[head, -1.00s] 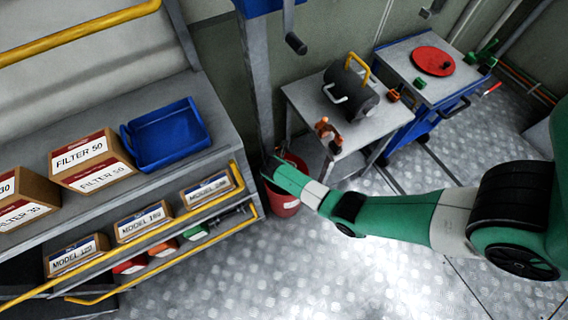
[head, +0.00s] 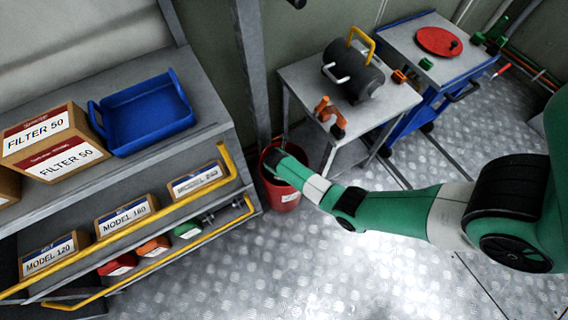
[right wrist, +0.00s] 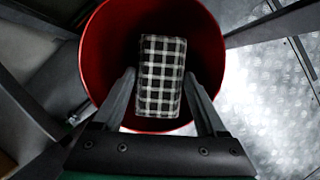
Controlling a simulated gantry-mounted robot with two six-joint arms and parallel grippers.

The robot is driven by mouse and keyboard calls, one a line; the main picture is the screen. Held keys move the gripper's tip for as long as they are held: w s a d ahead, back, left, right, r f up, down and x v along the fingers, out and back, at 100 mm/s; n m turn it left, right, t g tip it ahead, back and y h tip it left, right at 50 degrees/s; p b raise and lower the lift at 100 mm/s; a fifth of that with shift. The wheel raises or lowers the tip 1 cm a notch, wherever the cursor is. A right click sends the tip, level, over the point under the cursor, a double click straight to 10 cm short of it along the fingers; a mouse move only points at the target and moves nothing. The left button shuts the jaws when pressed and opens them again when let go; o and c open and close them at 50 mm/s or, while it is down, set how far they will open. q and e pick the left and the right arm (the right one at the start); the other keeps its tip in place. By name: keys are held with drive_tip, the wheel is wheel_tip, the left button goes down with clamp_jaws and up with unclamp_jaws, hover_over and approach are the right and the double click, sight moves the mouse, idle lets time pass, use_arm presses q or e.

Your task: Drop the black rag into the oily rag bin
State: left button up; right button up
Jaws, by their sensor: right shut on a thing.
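The oily rag bin is a red round bin (head: 283,198) on the floor, between the shelf unit and the grey table. It also fills the middle of the right wrist view (right wrist: 92,60), with its opening below my gripper. My right gripper (right wrist: 160,84) is over the bin's opening and shut on the black rag (right wrist: 163,62), a folded dark cloth with white checks. In the head view my right gripper (head: 276,162) is at the bin's mouth, and the rag cannot be made out there. My left gripper is not in view.
The shelf unit (head: 215,128) with a blue tray (head: 150,125) and labelled boxes stands left of the bin. A grey table (head: 300,78) with a black cylinder (head: 352,80) stands behind it to the right. A blue cart (head: 440,80) is farther right. Open metal floor lies in front.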

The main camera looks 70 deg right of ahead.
drive_tip(key=o, duration=1.1)
drive_tip(key=shift+r, duration=0.1)
drive_tip(key=p+v, duration=0.5)
drive_tip(key=v, duration=0.6)
drive_tip(key=shift+a+r, duration=0.15)
drive_tip(key=shift+r, duration=0.05)
